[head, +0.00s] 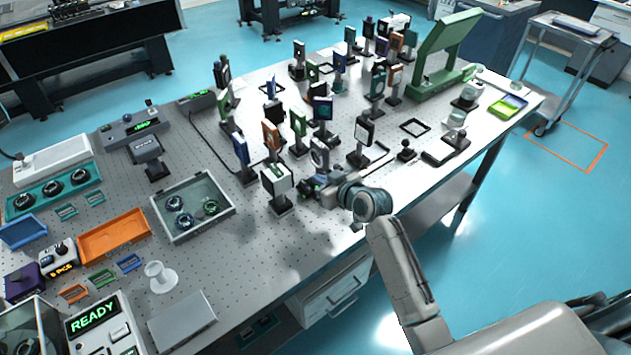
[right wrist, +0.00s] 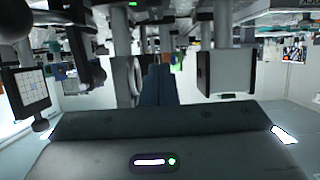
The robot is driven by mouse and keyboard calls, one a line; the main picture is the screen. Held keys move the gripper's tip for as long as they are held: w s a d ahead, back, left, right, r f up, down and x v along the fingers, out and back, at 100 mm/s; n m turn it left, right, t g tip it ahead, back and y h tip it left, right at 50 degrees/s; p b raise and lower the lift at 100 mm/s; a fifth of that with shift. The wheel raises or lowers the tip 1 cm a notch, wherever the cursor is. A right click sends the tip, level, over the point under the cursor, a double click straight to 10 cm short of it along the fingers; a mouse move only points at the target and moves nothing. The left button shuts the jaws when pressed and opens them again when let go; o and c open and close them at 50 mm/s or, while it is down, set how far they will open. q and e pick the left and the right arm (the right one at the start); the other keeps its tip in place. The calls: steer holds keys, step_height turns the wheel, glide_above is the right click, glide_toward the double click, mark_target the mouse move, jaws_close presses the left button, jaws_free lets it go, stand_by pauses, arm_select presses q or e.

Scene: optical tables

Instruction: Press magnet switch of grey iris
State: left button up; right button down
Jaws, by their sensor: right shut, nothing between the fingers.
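A grey ring-shaped mount, which looks like the grey iris (head: 319,152), stands on a post near the front edge of the table in the head view. My right gripper (head: 308,187) is just in front of it, low among the posts. Its fingers (right wrist: 158,85) are shut and empty in the right wrist view. A grey rounded part (right wrist: 124,78) stands close to the left of the fingers there; it may be the iris seen from the side. I cannot make out the magnet switch or whether the fingers touch anything. My left gripper is not in view.
A white-faced mount (head: 276,180) stands close left of the gripper, and a black-framed mount (head: 363,131) stands to its right. Several optics crowd behind. The table's front edge below the gripper is fairly clear.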

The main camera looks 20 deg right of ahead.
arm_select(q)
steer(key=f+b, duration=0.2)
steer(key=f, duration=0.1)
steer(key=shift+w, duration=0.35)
arm_select(e)
steer(key=s+d, duration=0.2)
steer(key=s, duration=0.5)
steer(key=shift+d+r, duration=0.15)
steer(key=shift+d, duration=0.15)
